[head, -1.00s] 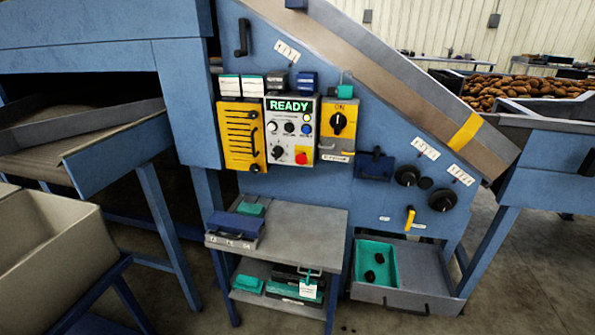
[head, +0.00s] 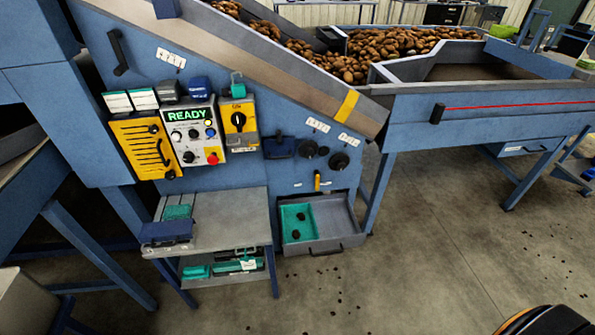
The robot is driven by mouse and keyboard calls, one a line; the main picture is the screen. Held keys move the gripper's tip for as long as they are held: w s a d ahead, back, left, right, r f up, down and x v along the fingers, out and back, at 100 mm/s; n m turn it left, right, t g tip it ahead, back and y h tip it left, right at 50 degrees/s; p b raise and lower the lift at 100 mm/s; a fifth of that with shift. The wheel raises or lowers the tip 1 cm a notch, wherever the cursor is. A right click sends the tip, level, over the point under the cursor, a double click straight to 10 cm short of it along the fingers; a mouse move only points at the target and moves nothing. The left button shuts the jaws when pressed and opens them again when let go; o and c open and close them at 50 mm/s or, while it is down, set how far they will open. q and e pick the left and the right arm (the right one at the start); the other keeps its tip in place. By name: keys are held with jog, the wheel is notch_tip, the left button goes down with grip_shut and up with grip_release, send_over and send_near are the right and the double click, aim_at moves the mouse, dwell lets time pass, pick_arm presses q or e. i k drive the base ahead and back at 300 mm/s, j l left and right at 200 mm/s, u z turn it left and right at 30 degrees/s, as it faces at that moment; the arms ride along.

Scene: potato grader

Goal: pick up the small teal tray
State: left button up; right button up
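A small teal tray (head: 287,222) lies in the left part of an open grey drawer (head: 335,240), low on the front of the blue machine. Two small dark round things rest in the tray. Other teal items are near it: one (head: 178,212) on top of the grey side table and several on its lower shelf, such as one (head: 196,271) at the left. Neither of my grippers shows in the head view.
The grey side table (head: 228,215) stands left of the drawer. The control panel (head: 190,135) reads READY above it. A blue leg (head: 380,190) stands right of the drawer. Open floor (head: 420,250) with scattered dark bits lies in front and right.

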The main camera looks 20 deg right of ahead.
aim_at(307, 228)
jog(key=z, duration=0.85)
jog(key=i+l+u, duration=0.4)
jog(key=u, duration=0.15)
